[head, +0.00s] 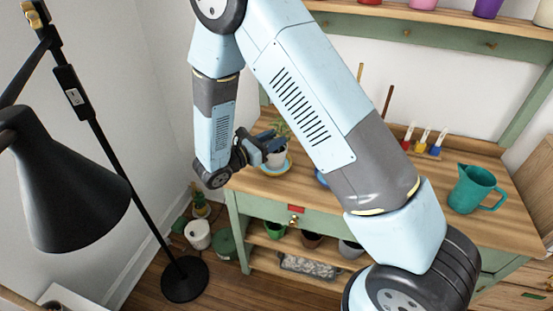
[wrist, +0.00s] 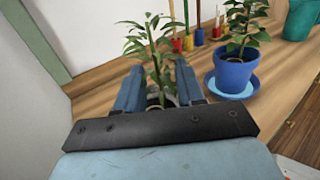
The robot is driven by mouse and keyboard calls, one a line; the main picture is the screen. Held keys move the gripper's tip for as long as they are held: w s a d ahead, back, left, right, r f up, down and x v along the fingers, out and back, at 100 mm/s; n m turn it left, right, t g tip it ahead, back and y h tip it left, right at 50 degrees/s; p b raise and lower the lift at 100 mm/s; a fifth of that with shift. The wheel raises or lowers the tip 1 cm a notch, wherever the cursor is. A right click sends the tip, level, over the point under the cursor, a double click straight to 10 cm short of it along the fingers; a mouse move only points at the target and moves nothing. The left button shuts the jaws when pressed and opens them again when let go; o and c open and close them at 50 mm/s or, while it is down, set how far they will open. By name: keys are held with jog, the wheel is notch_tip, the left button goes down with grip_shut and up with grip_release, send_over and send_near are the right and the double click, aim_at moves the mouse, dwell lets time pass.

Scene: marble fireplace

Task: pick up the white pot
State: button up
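A white pot (head: 277,158) with a leafy green plant stands upright on a saucer (head: 274,171) near the left end of the wooden potting bench. My gripper (head: 270,143) is at the pot's upper left in the head view, close to its rim. In the wrist view my gripper (wrist: 160,92) has its two blue fingers spread apart, with the plant (wrist: 153,50) rising between them. Most of the pot is hidden there behind my gripper. I cannot tell whether the fingers touch it.
A blue pot (wrist: 235,72) with a plant stands on a blue saucer to the right. A teal jug (head: 470,190) is farther right. Small coloured pots with sticks (head: 423,140) stand at the back. A black floor lamp (head: 65,185) is at left; another white pot (head: 198,234) is on the floor.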

aim_at(281, 134)
jog(key=shift+x, duration=2.75)
jog(key=shift+w+a, duration=0.1)
jog(key=shift+a, duration=0.1)
jog(key=shift+c, duration=0.5)
grip_shut()
